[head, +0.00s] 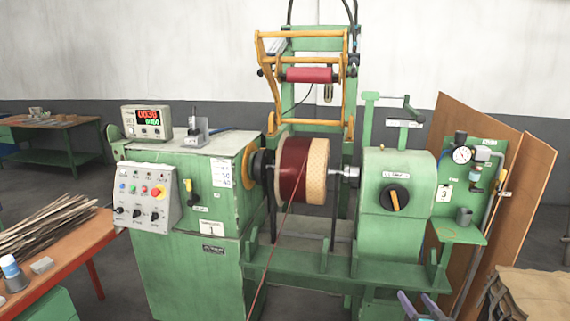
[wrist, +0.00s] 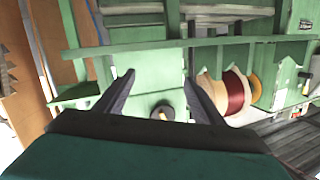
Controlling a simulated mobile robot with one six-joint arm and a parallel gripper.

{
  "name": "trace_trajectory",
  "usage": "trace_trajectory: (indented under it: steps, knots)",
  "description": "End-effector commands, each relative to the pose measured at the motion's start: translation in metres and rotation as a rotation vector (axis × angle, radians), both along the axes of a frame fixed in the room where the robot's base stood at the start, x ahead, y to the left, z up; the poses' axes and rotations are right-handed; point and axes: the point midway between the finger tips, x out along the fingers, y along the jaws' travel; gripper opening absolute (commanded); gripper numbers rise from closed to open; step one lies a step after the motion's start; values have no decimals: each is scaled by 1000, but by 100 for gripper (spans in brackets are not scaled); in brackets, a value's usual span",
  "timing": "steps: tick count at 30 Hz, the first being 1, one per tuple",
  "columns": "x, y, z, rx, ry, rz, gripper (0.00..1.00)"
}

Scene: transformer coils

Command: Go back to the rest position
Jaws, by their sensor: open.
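My gripper (head: 420,299) shows only by its fingertips at the bottom edge of the head view, right of centre. It stands in front of the green winding machine (head: 375,262). In the wrist view my gripper (wrist: 159,76) has its two dark fingers spread wide with nothing between them. The dark red wire coil (head: 293,168) sits on the machine's spindle, to the left of and above my gripper in the head view. The coil (wrist: 236,92) also shows just right of the right finger in the wrist view, and the gripper stands apart from it.
A control box (head: 147,197) with buttons is on the machine's left. A green panel (head: 471,190) with a gauge and brown boards (head: 527,180) stand at the right. An orange-topped table (head: 65,262) is at the lower left. A wire runs down from the coil.

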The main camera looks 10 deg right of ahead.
Motion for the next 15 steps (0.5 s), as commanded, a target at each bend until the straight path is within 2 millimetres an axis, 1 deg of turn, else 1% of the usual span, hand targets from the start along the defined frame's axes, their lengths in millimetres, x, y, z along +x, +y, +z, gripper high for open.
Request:
trace_trajectory:
  steps: [1, 6, 11, 15]
  knots:
    - [7, 15, -9, 13, 9, 7, 62]
    - [23, 55, -37, 46, 40, 3, 62]
    - [33, 91, -68, 67, 86, -13, 62]
    - [36, 121, -98, 78, 143, -36, 62]
